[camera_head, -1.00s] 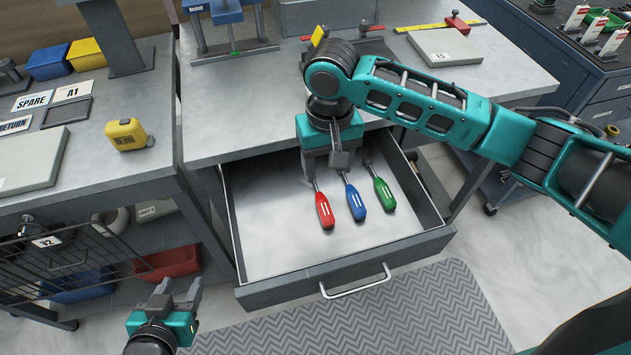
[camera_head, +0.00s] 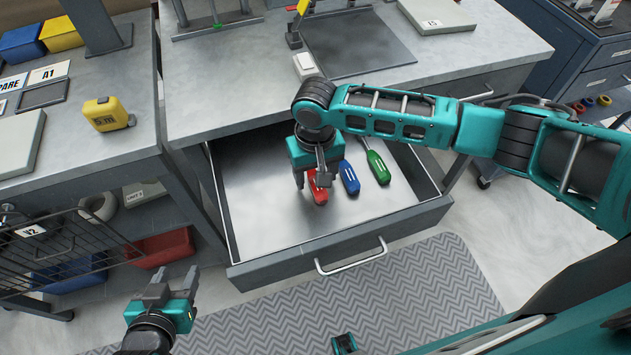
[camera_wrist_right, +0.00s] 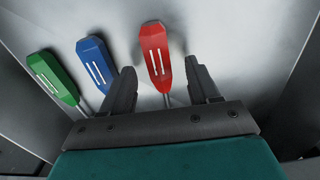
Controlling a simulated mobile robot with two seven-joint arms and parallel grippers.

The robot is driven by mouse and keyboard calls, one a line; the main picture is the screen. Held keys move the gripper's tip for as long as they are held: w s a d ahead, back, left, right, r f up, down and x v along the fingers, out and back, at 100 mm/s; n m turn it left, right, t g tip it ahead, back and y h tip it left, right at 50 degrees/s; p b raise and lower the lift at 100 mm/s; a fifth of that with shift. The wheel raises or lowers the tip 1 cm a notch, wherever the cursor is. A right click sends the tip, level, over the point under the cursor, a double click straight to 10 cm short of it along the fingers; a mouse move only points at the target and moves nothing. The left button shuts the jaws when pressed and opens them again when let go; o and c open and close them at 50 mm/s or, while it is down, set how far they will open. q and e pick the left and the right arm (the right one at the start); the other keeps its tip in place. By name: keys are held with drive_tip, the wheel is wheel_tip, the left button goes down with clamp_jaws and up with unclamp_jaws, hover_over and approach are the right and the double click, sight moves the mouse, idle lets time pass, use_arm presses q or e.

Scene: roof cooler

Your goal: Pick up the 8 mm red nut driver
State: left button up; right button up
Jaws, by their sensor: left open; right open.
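The red nut driver (camera_head: 318,190) lies in the open drawer (camera_head: 275,225), leftmost of three in the head view. It also shows in the right wrist view (camera_wrist_right: 155,52), with its handle between the fingers of my right gripper (camera_wrist_right: 163,80). That gripper (camera_head: 311,180) is open above the red handle in the head view, and its arm hides the shaft. I cannot tell whether the fingers touch the handle. A blue driver (camera_head: 349,178) and a green driver (camera_head: 377,167) lie beside it. My left gripper (camera_head: 170,288) is open and empty, left of the drawer.
The drawer front has a handle (camera_head: 350,258). The workbench top (camera_head: 230,90) overhangs the drawer's back. A wire basket (camera_head: 70,250) and a yellow tape measure (camera_head: 107,114) are at the left. The drawer floor in front of the drivers is clear.

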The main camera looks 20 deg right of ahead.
drive_tip(key=shift+f, duration=0.35)
drive_tip(key=shift+c, duration=0.2)
clamp_jaws()
drive_tip(key=shift+r, duration=0.1)
